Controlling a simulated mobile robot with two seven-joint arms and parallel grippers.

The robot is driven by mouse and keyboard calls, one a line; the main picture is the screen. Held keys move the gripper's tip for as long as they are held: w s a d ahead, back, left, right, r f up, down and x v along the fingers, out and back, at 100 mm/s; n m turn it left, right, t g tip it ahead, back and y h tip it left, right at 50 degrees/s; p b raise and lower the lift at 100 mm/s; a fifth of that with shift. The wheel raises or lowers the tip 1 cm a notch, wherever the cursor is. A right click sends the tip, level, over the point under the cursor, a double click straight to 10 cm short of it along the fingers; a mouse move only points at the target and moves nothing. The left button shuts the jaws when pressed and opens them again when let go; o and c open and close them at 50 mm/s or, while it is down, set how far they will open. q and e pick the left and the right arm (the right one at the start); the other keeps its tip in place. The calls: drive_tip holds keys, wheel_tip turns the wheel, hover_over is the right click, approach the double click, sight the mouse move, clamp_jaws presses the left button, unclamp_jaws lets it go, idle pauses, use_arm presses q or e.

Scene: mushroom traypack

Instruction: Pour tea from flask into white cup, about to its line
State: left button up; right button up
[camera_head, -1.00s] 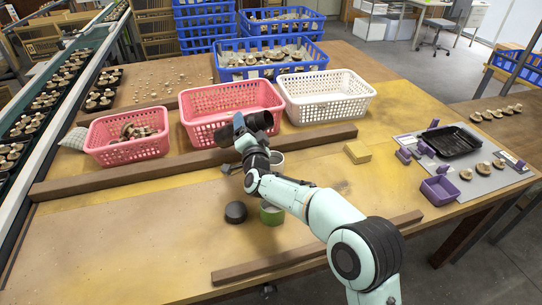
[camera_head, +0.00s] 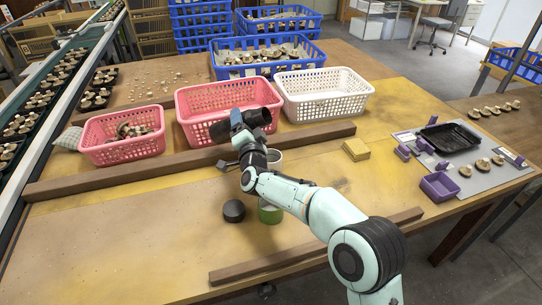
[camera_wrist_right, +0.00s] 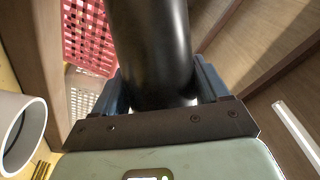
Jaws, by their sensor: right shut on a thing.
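A black flask (camera_head: 257,117) lies nearly level, tilted a little, above the board in front of the pink basket. My right gripper (camera_head: 238,124) is shut around its middle. In the right wrist view the flask (camera_wrist_right: 150,45) fills the space between the fingers. The white cup (camera_head: 276,155) stands on the table just to the right of my wrist, partly hidden by it. It also shows at the left edge of the right wrist view (camera_wrist_right: 36,122), apart from the flask. No stream of tea is visible, and I cannot see the cup's line or fill level. My left gripper is out of view.
Wooden boards (camera_head: 110,181) and (camera_head: 300,254) lie across the table. Pink baskets (camera_head: 186,104) and a white basket (camera_head: 347,107) stand behind. A yellow block (camera_head: 356,149) lies right of the cup.

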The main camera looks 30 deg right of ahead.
drive_tip(key=shift+r+m+b, duration=0.4)
drive_tip(key=shift+b, duration=0.4)
idle(1.0)
drive_tip(key=shift+r+m+b, duration=0.2)
drive_tip(key=shift+m+b, duration=0.1)
drive_tip(key=shift+b, duration=0.3)
drive_tip(key=shift+r+m+t+h, duration=0.5)
drive_tip(key=shift+r+m+h, duration=0.2)
drive_tip(key=shift+m, duration=0.5)
idle(4.4)
